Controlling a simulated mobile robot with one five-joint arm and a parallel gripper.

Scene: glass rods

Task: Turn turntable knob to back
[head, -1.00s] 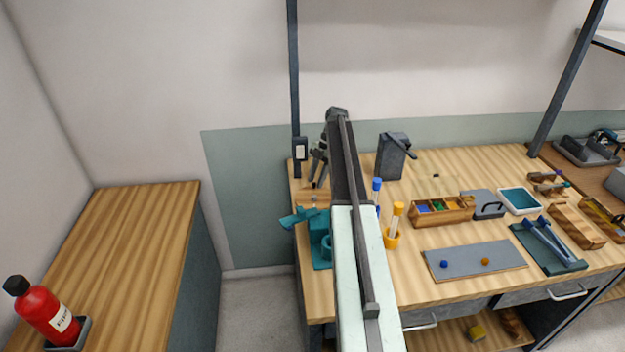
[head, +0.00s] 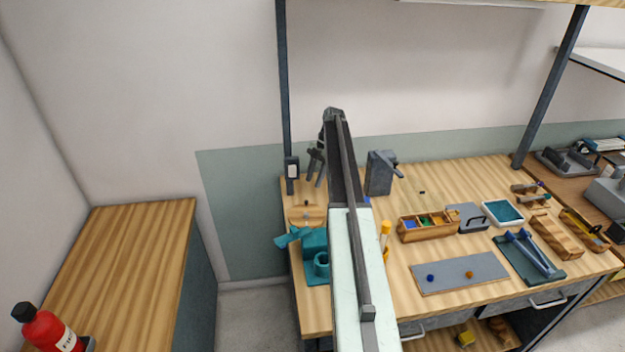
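My gripper (head: 315,183) hangs fingers-down over the back left corner of the workbench. A gap shows between its two fingers, and nothing shows between them. Below it on the bench is a low tan wooden piece (head: 307,217) with a small dark knob-like tip (head: 306,203). It may be the turntable and its knob, but it is too small to be sure. The fingertips appear above and slightly right of the tip, apart from it. My arm hides the bench area to the right.
A teal vise-like tool (head: 314,242) stands in front of the wooden piece. A grey box with a crank (head: 380,174), a compartment box (head: 428,228) and a grey plate (head: 460,273) lie right of my arm. A rack post (head: 284,100) rises at the back left corner.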

